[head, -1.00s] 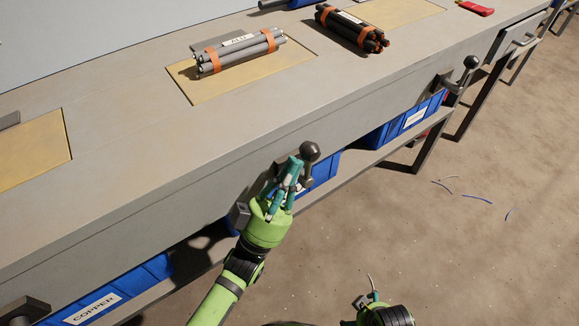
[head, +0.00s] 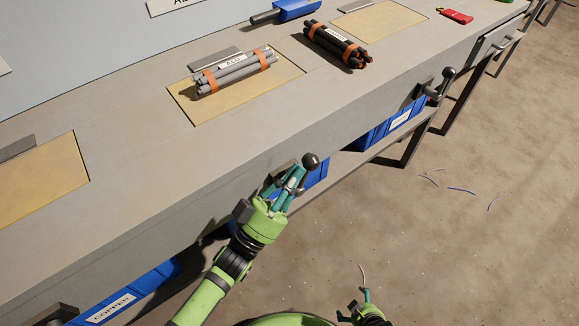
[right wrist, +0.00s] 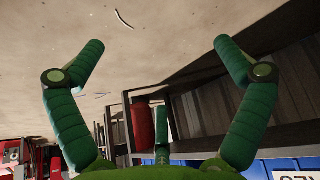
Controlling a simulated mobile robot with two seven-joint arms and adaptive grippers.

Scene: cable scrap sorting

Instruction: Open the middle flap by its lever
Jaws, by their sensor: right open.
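The middle flap (head: 190,109) is a yellow panel flush in the bench top, with a grey cable bundle labelled ALU (head: 233,72) lying on it. Its lever (head: 311,160), with a dark round knob, sticks out from the bench front below. My left gripper (head: 289,181) is at this lever, its teal fingers close beside the lever arm just below and left of the knob. The fingers hide part of the lever, so I cannot tell whether they grip it. My right gripper (head: 364,290) is low at the bottom edge; in the right wrist view (right wrist: 158,43) it is open and empty.
Another flap (head: 45,180) lies at left, and a third (head: 378,19) at the back right. A black cable bundle (head: 335,45) lies between flaps. A second lever (head: 440,86) is further right. Blue bins, one labelled COPPER (head: 112,306), stand under the bench. Floor at right is mostly clear.

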